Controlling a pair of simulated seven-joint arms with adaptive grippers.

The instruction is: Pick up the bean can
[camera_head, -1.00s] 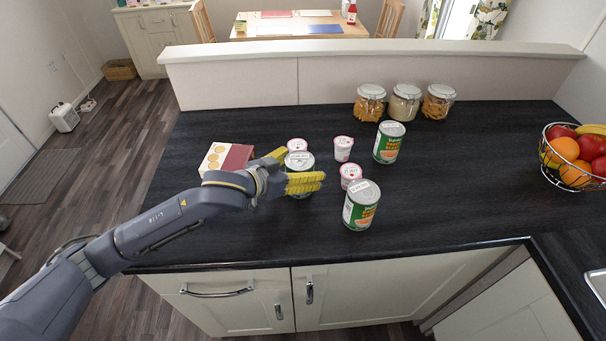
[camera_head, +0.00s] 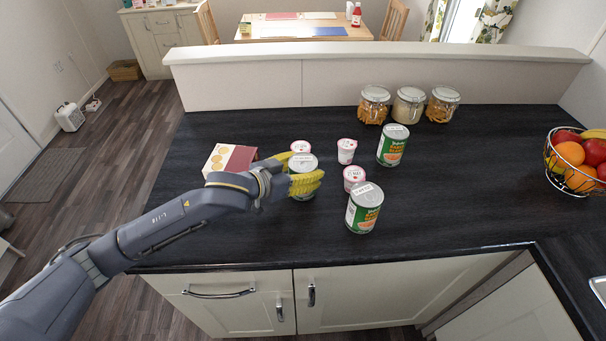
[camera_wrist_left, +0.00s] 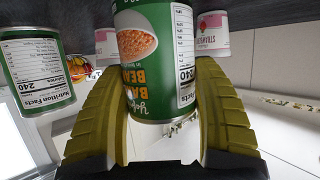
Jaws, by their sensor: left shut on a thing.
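A green bean can (camera_head: 303,165) stands on the dark counter, partly hidden behind my left gripper in the head view. In the left wrist view the can (camera_wrist_left: 155,60) shows a picture of beans on its label. My left gripper (camera_head: 305,179) has yellow ribbed fingers, shut on the can's two sides. The can appears to be still on the counter. Two more green cans stand to the right: one near the front (camera_head: 364,208) and one farther back (camera_head: 392,146). My right gripper is not in view.
Small pink-and-white yogurt cups (camera_head: 346,151) stand close around the can, one (camera_head: 353,178) on its right. A red-and-cream box (camera_head: 230,160) lies behind my wrist. Lidded jars (camera_head: 409,105) stand at the back. A wire fruit basket (camera_head: 577,160) is at the right.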

